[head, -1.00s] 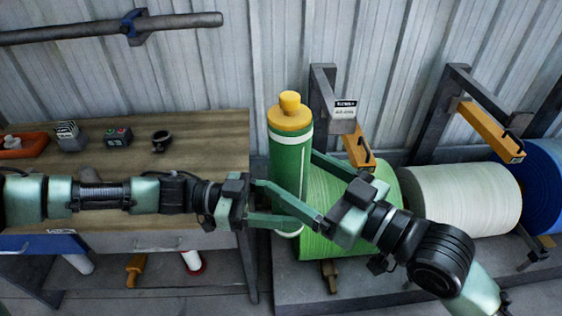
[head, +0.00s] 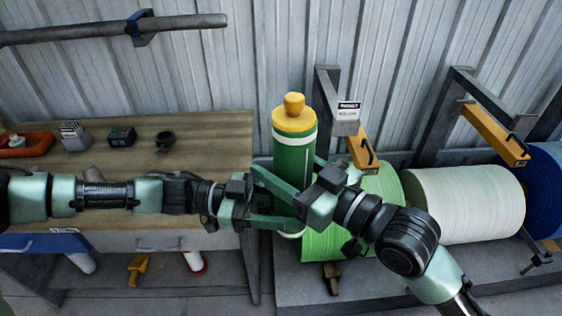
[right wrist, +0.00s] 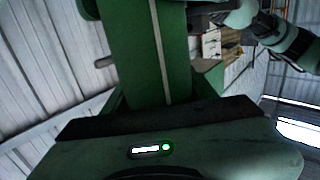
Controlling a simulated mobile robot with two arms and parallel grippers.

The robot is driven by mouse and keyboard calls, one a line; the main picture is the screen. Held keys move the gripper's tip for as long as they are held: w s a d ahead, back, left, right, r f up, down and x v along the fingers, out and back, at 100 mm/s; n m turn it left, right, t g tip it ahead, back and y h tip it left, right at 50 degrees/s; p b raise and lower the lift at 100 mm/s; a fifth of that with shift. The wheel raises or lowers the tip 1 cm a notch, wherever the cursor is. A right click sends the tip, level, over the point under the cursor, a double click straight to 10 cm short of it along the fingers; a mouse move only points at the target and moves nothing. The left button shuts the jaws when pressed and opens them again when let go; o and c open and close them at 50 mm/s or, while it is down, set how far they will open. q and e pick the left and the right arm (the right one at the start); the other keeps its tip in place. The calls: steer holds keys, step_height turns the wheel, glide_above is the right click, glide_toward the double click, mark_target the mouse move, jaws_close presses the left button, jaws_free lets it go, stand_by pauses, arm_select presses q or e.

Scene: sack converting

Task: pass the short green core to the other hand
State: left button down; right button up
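The short green core (head: 293,150), with a yellow knobbed top and white bands, stands upright in the air just right of the table. My left gripper (head: 285,208) comes in from the left and is shut on its lower part. My right gripper (head: 310,180) comes in from the right with its fingers apart, one on each side of the core. In the right wrist view the core (right wrist: 140,50) runs between the fingers, close to the palm. Whether those fingers touch it is hard to see. The fingertips of both grippers are partly hidden.
The wooden table (head: 215,135) at left bears an orange tray (head: 30,145), small boxes and a black ring (head: 164,140). A green roll (head: 385,190), a white roll (head: 465,205) and a blue roll (head: 548,190) lie on the rack at right. The corrugated wall is behind.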

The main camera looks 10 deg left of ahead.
arm_select(q)
steer(key=shift+c, duration=1.9)
jaws_free()
